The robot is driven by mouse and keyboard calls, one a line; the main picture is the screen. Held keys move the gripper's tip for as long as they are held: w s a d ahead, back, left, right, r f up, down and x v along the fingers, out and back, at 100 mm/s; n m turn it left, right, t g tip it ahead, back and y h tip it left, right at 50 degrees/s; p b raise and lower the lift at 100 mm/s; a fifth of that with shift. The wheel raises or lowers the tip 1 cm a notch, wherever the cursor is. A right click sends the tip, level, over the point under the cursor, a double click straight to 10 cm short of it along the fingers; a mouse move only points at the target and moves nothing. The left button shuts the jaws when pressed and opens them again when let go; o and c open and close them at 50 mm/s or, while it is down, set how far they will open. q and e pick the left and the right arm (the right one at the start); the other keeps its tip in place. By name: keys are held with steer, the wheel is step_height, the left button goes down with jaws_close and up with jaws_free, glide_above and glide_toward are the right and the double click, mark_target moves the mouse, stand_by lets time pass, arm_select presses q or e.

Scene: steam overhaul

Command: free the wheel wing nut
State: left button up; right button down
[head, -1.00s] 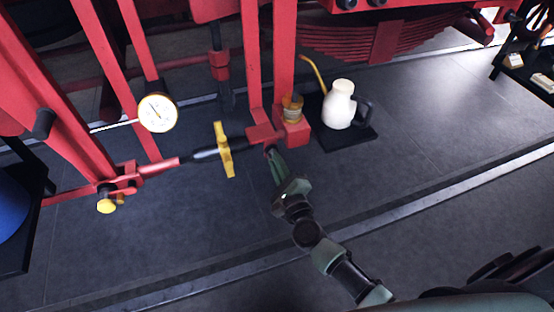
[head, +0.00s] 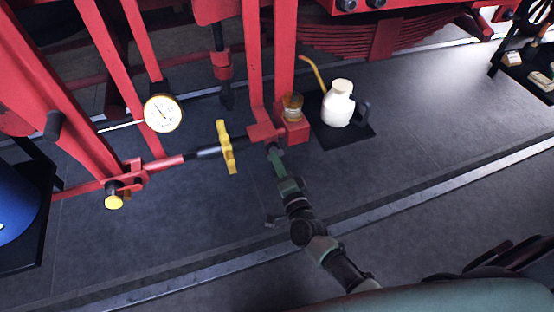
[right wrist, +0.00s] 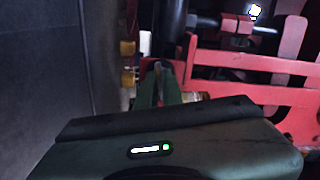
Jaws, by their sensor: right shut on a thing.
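My right gripper (head: 274,152) reaches up from the lower right in the head view, with its fingertips at the red bracket (head: 264,133) at the foot of the red uprights. It is shut on a small part there, taken to be the wheel wing nut, which the fingers mostly hide. In the right wrist view the green fingers (right wrist: 160,82) are close together against a dark and red part. A yellow two-lobed piece (head: 226,147) sits on the rod just left of the gripper, apart from it. My left gripper is not in view.
A dial gauge (head: 162,113) and a yellow knob (head: 114,202) are on the left. An amber jar (head: 292,107) sits on the red block. A cream oil can (head: 338,103) stands on a black mat (head: 345,133). The floor in front is clear.

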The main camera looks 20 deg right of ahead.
steer(key=shift+n, duration=0.6)
steer(key=c, duration=1.6)
jaws_free()
steer(key=shift+o, duration=0.2)
steer(key=s, duration=0.7)
steer(key=shift+s+b, duration=0.35)
steer(key=shift+b, duration=0.1)
steer(key=shift+d+f, duration=0.1)
